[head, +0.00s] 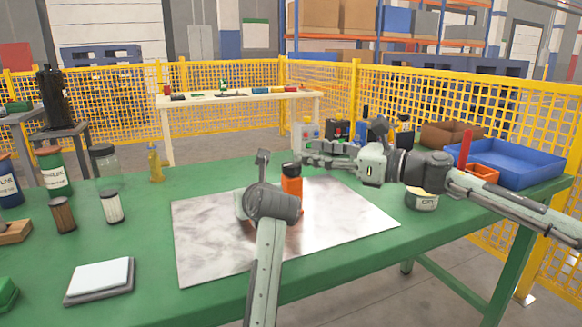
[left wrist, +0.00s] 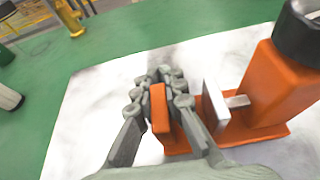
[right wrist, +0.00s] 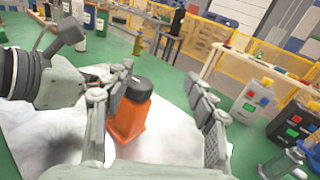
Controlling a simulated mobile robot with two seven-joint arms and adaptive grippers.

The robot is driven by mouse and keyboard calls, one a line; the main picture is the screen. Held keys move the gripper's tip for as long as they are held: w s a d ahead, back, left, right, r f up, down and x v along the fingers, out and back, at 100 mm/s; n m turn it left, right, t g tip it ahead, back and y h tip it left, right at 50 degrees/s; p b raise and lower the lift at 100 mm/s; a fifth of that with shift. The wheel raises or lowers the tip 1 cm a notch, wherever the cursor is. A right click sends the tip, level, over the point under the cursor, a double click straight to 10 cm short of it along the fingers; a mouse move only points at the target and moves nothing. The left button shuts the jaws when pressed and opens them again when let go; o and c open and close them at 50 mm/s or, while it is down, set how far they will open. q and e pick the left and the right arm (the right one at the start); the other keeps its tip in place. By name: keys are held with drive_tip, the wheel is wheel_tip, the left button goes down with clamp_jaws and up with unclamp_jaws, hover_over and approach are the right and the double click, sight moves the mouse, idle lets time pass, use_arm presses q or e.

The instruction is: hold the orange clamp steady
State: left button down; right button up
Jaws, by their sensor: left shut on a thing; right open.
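The orange clamp (head: 291,188) stands on a grey metal sheet (head: 345,215), its black top upward. In the left wrist view my left gripper (left wrist: 168,78) is shut on the clamp's upright orange jaw plate (left wrist: 160,110), a finger on each side. A silver jaw plate (left wrist: 215,104) on a rod faces it from the orange body (left wrist: 280,88). My left arm hides these fingers in the head view. My right gripper (head: 310,153) is open and empty, right of the clamp's top. In the right wrist view the clamp (right wrist: 131,116) appears beyond its left finger.
A tin (head: 422,199), an orange bin (head: 482,174) and a blue tray (head: 505,160) stand at the table's right. Bottles and jars (head: 111,207) stand at the left, with a white-topped pad (head: 100,278) in front. The sheet's right part is clear.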

sight(299, 169)
drive_tip(key=s+d+f+m+t+h, duration=0.2)
drive_tip(key=s+d+f+m+t, duration=0.15)
drive_tip(key=s, duration=0.35)
drive_tip(key=x, duration=1.1)
drive_tip(key=shift+a+f, duration=0.15)
drive_tip(key=c, duration=1.2)
drive_tip(key=shift+w+n+g, duration=0.1)
drive_tip(key=shift+n+g, duration=0.15)
drive_tip(key=shift+g, duration=0.2)
